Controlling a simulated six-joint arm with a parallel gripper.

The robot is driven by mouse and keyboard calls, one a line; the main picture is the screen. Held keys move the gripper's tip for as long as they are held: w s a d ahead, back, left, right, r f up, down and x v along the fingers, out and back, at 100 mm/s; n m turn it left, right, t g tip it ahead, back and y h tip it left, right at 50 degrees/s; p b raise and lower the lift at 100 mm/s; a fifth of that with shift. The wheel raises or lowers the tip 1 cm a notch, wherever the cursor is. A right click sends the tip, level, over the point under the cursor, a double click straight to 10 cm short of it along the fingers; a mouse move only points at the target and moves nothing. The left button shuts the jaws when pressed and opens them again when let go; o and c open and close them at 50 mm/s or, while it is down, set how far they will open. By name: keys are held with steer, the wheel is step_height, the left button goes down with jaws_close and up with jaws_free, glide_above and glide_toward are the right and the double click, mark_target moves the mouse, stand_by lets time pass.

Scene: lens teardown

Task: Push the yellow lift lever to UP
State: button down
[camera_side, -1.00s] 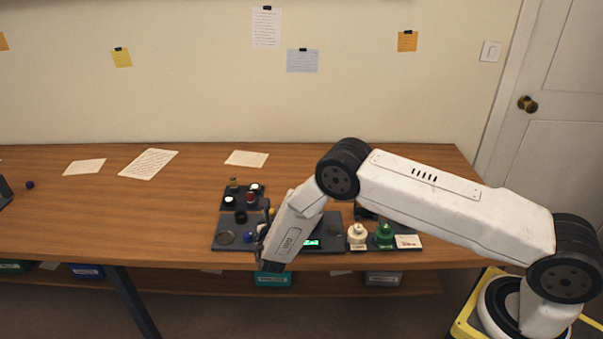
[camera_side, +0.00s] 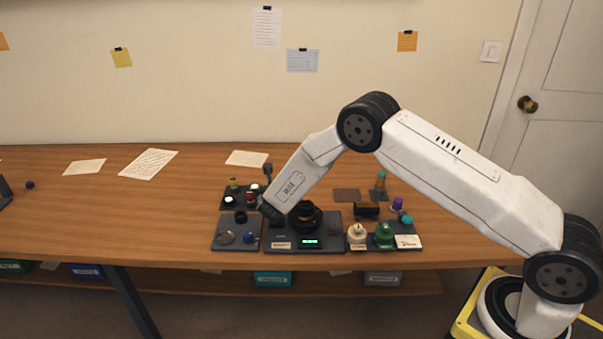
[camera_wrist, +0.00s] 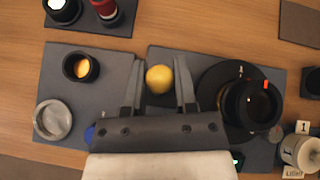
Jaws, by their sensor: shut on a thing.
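The yellow ball knob of the lift lever (camera_wrist: 159,79) shows in the wrist view between the two fingers of my gripper (camera_wrist: 160,68). My gripper is shut on it. In the side view my gripper (camera_side: 270,210) is low over the left part of the middle grey plate (camera_side: 332,243), and the knob is hidden there. The lever's shaft and its UP mark cannot be made out. The black lens (camera_wrist: 252,104) stands on the same plate, just right of the right finger; it also shows in the side view (camera_side: 305,214).
A left grey plate (camera_wrist: 60,62) holds a black ring with an amber piece (camera_wrist: 81,68), a glass disc (camera_wrist: 52,119) and a blue knob (camera_side: 249,238). Cream (camera_side: 357,233) and green (camera_side: 384,235) knobs stand to the right.

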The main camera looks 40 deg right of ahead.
steer(key=shift+w+d+f+g+y, duration=0.1)
steer(key=shift+w+d+g+y, duration=0.2)
steer(key=shift+g+y, duration=0.25)
steer(key=shift+w+d+f+g+y, duration=0.25)
steer(key=shift+w+d+g+y, duration=0.05)
steer(key=shift+g+y, duration=0.45)
stand_by(0.4)
steer(key=shift+c, duration=2)
jaws_free()
steer(key=shift+r, duration=0.15)
steer(key=v, duration=0.7)
steer(key=shift+a+r, duration=0.15)
steer(key=shift+r, duration=0.1)
steer(key=shift+s, duration=0.2)
